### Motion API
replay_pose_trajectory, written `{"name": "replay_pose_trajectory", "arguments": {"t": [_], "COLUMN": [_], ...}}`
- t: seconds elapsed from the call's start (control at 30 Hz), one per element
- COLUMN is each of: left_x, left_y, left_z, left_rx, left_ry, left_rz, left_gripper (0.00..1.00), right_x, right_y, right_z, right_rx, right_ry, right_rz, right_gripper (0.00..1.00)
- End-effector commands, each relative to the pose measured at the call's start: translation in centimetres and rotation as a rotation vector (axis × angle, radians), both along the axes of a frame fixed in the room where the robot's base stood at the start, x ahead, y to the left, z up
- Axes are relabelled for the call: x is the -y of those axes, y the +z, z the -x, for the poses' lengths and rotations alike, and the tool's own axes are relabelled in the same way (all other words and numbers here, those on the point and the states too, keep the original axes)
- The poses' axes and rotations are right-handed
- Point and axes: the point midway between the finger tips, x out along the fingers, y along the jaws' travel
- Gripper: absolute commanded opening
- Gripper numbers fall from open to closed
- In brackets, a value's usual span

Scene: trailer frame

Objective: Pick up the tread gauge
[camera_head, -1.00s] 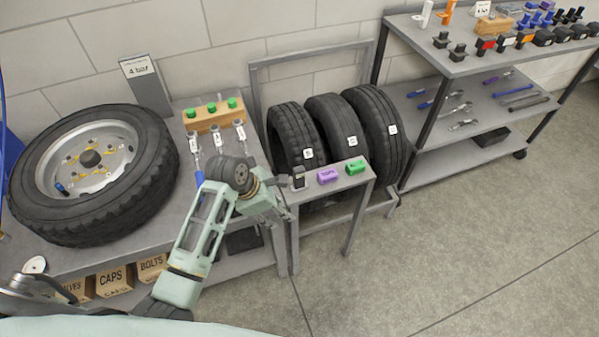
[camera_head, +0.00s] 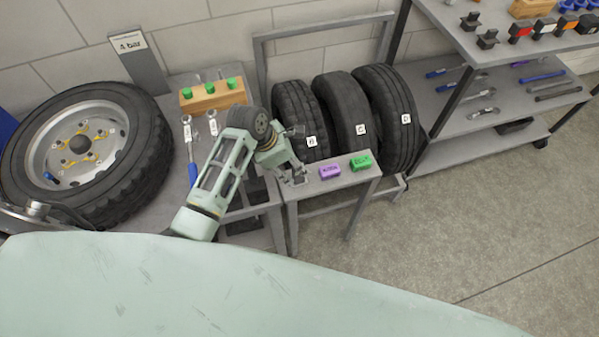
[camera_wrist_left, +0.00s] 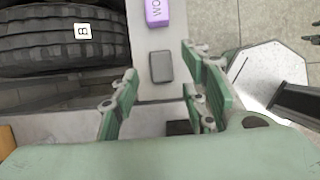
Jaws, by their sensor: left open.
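A small dark grey block, which looks like the tread gauge (camera_wrist_left: 161,67), lies on the small grey side table (camera_head: 335,187). In the left wrist view it lies ahead of my left gripper (camera_wrist_left: 158,76), between the lines of the spread fingers and apart from them. In the head view my left gripper (camera_head: 297,174) is over the left end of this table, and the gripper mostly hides the block. The gripper is open and empty.
A purple box (camera_head: 329,171) and a green box (camera_head: 361,162) stand to the right on the same table. Upright tires (camera_head: 345,115) stand close behind it. A mounted wheel (camera_head: 135,160) lies on the left bench. Open floor (camera_head: 460,220) is at the right.

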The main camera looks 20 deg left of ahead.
Motion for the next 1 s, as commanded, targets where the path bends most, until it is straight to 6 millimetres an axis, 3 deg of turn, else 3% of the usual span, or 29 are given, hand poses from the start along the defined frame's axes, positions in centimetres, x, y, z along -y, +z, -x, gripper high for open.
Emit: {"name": "replay_pose_trajectory", "arguments": {"t": [0.33,0.67,1.0], "left_x": [1.5,1.7,1.7], "left_y": [-4.3,-4.9,-4.9], "left_z": [-0.6,-0.7,-0.7], "left_rx": [0.000,0.002,0.002], "left_ry": [-0.001,0.000,0.000], "left_rz": [-0.001,-0.001,-0.001], "left_gripper": [0.41,0.41,0.12], "right_x": [0.0,0.0,0.0], "right_y": [0.4,0.4,0.4], "right_z": [0.0,0.0,-0.1], "right_rx": [0.001,0.001,0.001], "right_ry": [0.000,0.000,0.000], "right_rz": [0.000,0.000,0.000], "right_gripper": [0.40,0.40,0.40]}}
